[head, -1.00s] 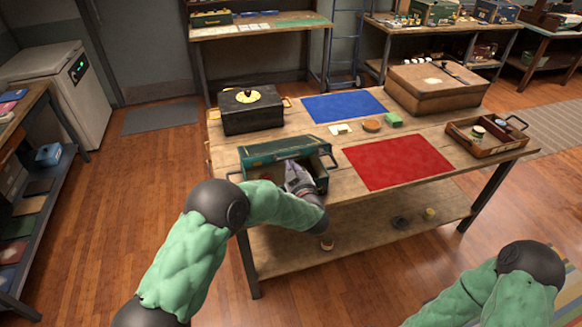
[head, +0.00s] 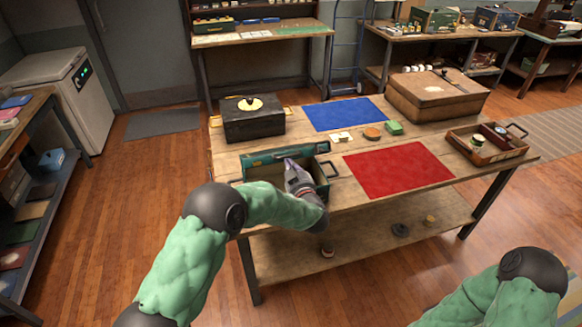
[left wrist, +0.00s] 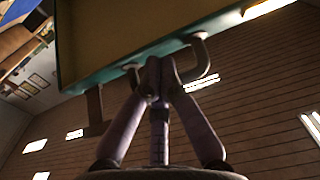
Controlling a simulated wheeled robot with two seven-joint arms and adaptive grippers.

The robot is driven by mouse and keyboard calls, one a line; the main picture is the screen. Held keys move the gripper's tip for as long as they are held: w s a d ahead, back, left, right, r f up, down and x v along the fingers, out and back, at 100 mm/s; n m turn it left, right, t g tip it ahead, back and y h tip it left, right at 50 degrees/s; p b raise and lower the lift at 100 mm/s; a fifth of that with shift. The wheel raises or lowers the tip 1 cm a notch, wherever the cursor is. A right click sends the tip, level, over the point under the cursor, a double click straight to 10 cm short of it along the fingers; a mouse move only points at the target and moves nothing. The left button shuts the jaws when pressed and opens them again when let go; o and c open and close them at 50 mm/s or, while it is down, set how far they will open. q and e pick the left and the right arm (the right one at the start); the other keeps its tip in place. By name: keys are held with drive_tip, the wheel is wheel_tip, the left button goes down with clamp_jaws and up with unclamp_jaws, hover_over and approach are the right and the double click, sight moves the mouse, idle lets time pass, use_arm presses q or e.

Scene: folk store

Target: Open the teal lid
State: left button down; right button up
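The teal lid (head: 272,154) stands raised at the back of its box near the front left of the workbench, and the dark box interior shows in front of it. My left gripper (head: 290,166) reaches in from the front, at the lid. In the left wrist view the lid (left wrist: 165,47) shows its teal edge and plain yellowish-brown underside. The left fingertips (left wrist: 156,64) are together at that edge, beside a curved handle or catch (left wrist: 200,60). I see no part of the lid clearly pinched between them. My right gripper is out of view.
A black box with a yellow disc (head: 252,118) stands behind the teal box. A red mat (head: 400,166) and a blue mat (head: 345,113) lie to the right. A brown case (head: 437,95) and an open wooden tray (head: 487,147) are farther right. A lower shelf (head: 360,233) runs underneath.

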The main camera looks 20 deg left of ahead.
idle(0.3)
use_arm(q)
drive_tip(key=shift+w+a+r+p, duration=0.2)
drive_tip(key=shift+w+r+p, duration=0.15)
drive_tip(key=shift+r, duration=0.2)
drive_tip(key=shift+w+a+r+p, duration=0.2)
drive_tip(key=shift+w+r, duration=0.1)
drive_tip(key=shift+r, duration=0.25)
drive_tip(key=p+v, duration=0.2)
drive_tip(key=v, duration=0.9)
idle(0.7)
drive_tip(key=shift+f, duration=0.15)
